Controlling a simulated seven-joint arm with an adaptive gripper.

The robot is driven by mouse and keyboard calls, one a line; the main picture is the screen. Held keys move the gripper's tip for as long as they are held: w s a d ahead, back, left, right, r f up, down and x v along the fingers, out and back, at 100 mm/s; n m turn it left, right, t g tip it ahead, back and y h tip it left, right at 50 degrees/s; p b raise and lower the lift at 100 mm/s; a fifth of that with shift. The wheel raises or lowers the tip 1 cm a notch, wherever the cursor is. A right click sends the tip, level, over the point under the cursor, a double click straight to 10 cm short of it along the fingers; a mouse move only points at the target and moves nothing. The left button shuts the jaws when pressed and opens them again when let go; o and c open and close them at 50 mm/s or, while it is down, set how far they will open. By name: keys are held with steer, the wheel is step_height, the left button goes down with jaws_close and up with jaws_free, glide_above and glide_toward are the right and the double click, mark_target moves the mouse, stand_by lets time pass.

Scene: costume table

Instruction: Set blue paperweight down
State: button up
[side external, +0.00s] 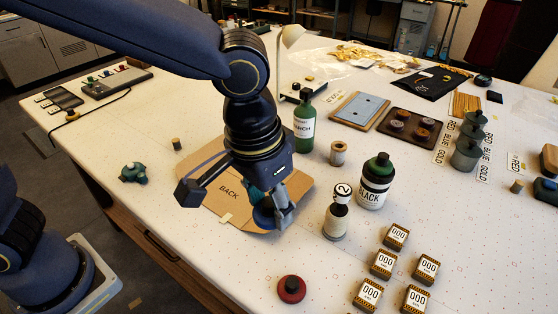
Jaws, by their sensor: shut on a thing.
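My gripper (272,207) is at the middle of the table, pointing down, and is shut on the blue paperweight (263,217). The paperweight is a dark blue round piece, partly hidden by the fingers. It is over the front right part of a brown card pattern piece marked BACK (228,194). I cannot tell whether it touches the card or hangs just above it. A teal part (252,195) shows behind the fingers; what it belongs to is unclear.
A red paperweight (291,289) sits in front. A small bottle tagged 2 (336,222), a BLACK bottle (374,183) and several boxes marked 000 (383,263) stand to the right. A green bottle (304,125) stands behind.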

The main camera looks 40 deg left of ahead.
steer(key=w+a+r, duration=0.1)
steer(key=w+a, duration=0.4)
steer(key=w, duration=0.5)
steer(key=w+a+f+n, duration=0.15)
steer(key=w+a, duration=0.25)
steer(key=a, duration=0.5)
steer(key=w+a+f+n, duration=0.15)
steer(key=w+a, duration=0.25)
steer(key=a, duration=0.5)
steer(key=w+a+f+n, duration=0.15)
steer(key=w+a, duration=0.25)
steer(key=a, duration=0.5)
steer(key=w+f, duration=0.2)
steer(key=w, duration=0.2)
steer(key=w+f, duration=0.3)
steer(key=w, duration=0.1)
steer(key=w+a+f, duration=0.1)
steer(key=w+f, duration=0.1)
steer(key=w, duration=0.2)
steer(key=shift+w+f, duration=0.15)
steer(key=shift+f, duration=0.15)
steer(key=shift+w+a+f, duration=0.1)
steer(key=shift+w+f, duration=0.45)
steer(key=shift+f, duration=1.6)
